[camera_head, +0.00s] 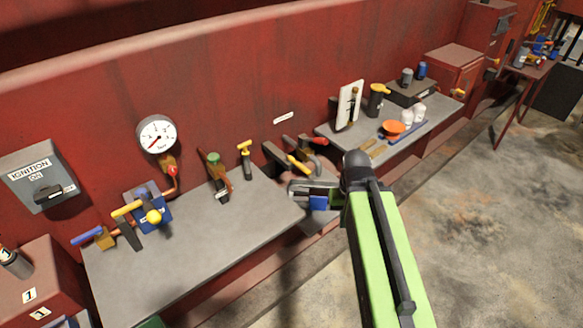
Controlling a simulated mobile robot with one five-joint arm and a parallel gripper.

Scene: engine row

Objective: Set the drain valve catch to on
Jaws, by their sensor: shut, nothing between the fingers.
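No label reading drain valve is legible, so I cannot tell which fitting carries its catch. Candidates stand along the left grey bench (190,240): a blue-handled brass valve (104,240), a yellow lever on a blue plate (130,209), a green-knobbed fitting (214,160) and a yellow T-handle (245,150). A group of dark levers with a yellow grip (297,165) and a red grip (320,141) stands at the bench's right end. My gripper (293,188) is shut and empty, just in front of these levers; whether it touches one is unclear. My green arm hides part of the floor.
A pressure gauge (157,135) and a grey ignition box (39,175) are on the red wall. The right bench (345,143) holds a white panel (349,103), an orange bowl (393,128) and white cups. The floor at right is open.

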